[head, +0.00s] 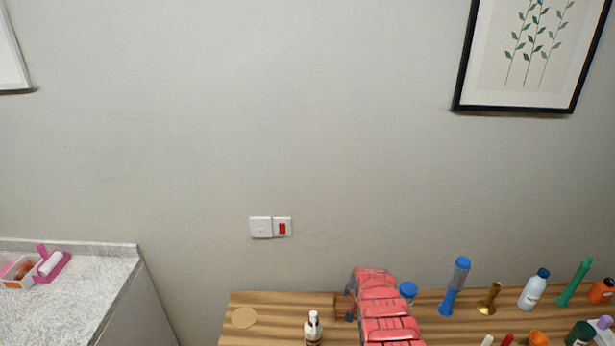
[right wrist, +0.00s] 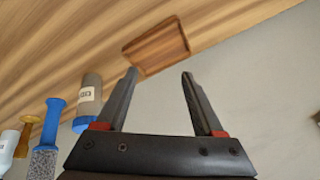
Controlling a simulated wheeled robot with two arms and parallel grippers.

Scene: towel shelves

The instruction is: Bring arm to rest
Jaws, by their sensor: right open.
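My right gripper (right wrist: 160,73) shows in the right wrist view with its two dark fingers spread apart and nothing between them. A small wooden block (right wrist: 156,46) lies on the wooden shelf top just beyond the fingertips; I see no contact. In the head view my red right arm reaches up from the bottom over the shelf, and its gripper end is mostly hidden. My left gripper is not in view.
On the wooden top (head: 275,306), a pump bottle (head: 313,330) stands left of my arm. A blue-capped container (head: 408,290), a blue brush-like item (head: 455,287), a gold item (head: 489,299) and a white bottle (head: 533,291) stand right. A grey counter (head: 90,290) is at left.

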